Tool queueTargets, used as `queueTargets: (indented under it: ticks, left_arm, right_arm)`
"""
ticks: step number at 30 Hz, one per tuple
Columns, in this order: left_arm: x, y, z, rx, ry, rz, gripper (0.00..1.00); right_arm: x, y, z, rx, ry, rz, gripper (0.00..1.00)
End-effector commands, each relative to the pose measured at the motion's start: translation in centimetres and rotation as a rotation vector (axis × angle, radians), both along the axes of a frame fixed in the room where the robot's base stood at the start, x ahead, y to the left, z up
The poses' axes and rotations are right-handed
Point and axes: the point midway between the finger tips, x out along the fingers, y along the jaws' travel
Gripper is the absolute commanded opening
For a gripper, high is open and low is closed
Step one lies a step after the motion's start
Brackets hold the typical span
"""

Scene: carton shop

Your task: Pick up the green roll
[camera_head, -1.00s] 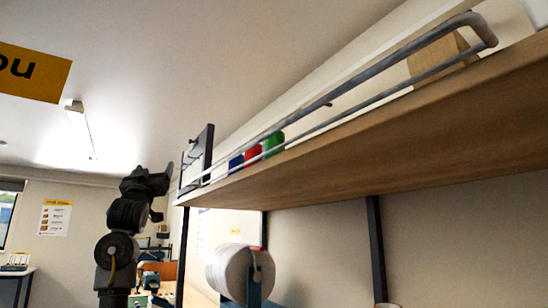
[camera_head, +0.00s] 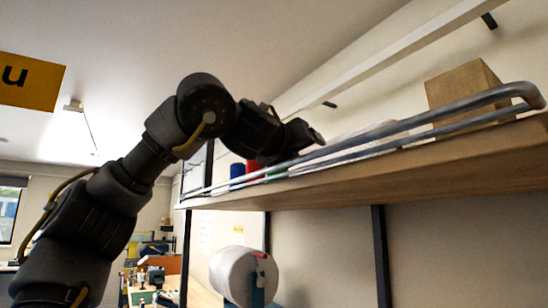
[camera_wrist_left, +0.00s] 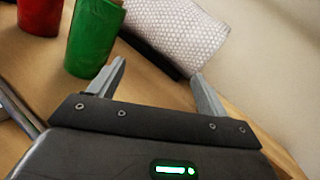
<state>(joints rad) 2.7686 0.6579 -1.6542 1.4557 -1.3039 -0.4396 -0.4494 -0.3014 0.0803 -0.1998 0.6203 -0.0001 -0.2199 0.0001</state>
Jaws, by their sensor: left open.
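The green roll (camera_wrist_left: 93,38) stands upright on the wooden shelf in the left wrist view, just beyond the left finger of my left gripper (camera_wrist_left: 160,85). The gripper is open, with nothing between its fingers. In the head view only a small part of the green roll (camera_head: 277,169) shows behind the shelf rail, below my left gripper (camera_head: 312,137). My left arm reaches up from the lower left to the shelf. My right gripper is not in view.
A red roll (camera_wrist_left: 40,15) stands left of the green one, and a blue roll (camera_head: 237,172) beyond it. A bubble-wrap piece (camera_wrist_left: 178,32) lies behind. A metal rail (camera_head: 440,118) edges the shelf (camera_head: 420,165); a cardboard box (camera_head: 465,92) stands at right.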

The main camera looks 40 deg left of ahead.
Motion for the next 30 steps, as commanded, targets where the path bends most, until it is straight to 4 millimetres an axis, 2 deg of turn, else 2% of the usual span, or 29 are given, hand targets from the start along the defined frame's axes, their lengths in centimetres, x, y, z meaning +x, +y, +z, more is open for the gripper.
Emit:
queueTargets:
  ticks: [1, 3, 8, 14, 24, 30]
  left_arm:
    - [-0.5, 1.3, 0.5, 0.078, 0.036, 0.075, 0.77]
    - [-1.0, 3.1, 0.2, 0.167, 0.09, 0.167, 0.77]
    - [-2.1, 5.8, -0.1, 0.275, 0.166, 0.289, 0.77]
    - [-2.1, 6.5, -0.3, 0.297, 0.184, 0.313, 0.77]
    - [2.0, 8.4, 0.0, 0.293, 0.185, 0.308, 0.77]
    - [2.7, 8.9, -0.3, 0.294, 0.182, 0.31, 0.77]
  right_arm:
    - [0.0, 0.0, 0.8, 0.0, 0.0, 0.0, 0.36]
    - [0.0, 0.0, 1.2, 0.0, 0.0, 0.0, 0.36]
    - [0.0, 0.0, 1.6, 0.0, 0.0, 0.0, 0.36]
    - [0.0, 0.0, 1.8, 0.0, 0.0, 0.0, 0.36]
    - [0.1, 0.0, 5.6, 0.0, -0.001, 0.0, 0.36]
    - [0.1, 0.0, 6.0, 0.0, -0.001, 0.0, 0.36]
